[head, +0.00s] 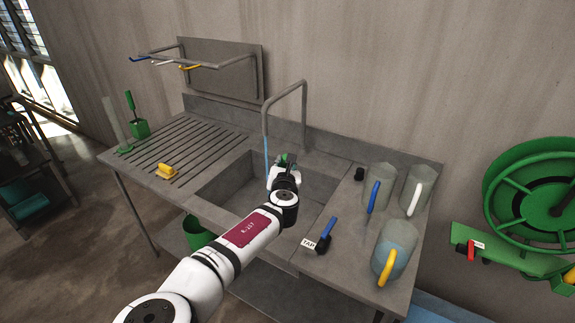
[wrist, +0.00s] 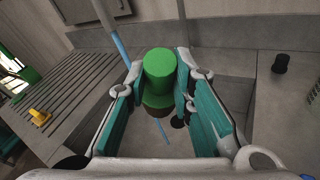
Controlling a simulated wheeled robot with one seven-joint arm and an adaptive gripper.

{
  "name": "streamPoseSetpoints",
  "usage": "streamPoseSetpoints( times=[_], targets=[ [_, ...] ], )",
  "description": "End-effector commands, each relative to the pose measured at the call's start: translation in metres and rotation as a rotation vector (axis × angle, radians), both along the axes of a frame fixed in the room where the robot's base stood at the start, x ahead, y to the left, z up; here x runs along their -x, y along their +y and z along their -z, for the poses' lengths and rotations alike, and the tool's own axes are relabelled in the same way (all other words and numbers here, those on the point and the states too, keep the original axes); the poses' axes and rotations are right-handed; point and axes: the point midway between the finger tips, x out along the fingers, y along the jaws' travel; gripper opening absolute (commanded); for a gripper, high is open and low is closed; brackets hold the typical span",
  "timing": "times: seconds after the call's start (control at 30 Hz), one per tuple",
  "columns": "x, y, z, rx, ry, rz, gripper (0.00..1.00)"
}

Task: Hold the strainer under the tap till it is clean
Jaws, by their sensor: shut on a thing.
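My gripper (wrist: 160,88) is over the sink basin (head: 222,188), its teal pads shut on a green cylinder, the handle of what I take to be the strainer (wrist: 160,66). A bit of its green end shows in the head view (head: 286,157). A blue lever (head: 328,228) stands by a TAP label.
A ribbed drainboard (head: 170,140) on the left carries a yellow block (head: 167,171) and a green brush holder (head: 140,128). Several jugs (head: 415,190) with coloured handles stand on the right counter. A black plug (head: 359,174) lies near them. A rack (head: 220,68) hangs behind.

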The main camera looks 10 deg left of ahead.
Motion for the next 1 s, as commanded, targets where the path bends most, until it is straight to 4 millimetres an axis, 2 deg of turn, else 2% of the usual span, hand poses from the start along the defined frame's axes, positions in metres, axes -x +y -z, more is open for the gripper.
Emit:
streamPoseSetpoints(
  times=[0.4, 1.0],
  targets=[
    [-0.032, 0.022, 0.008, -0.002, -0.001, 0.000, 0.00],
    [-0.070, 0.053, 0.018, -0.002, 0.000, -0.002, 0.00]
  ],
)
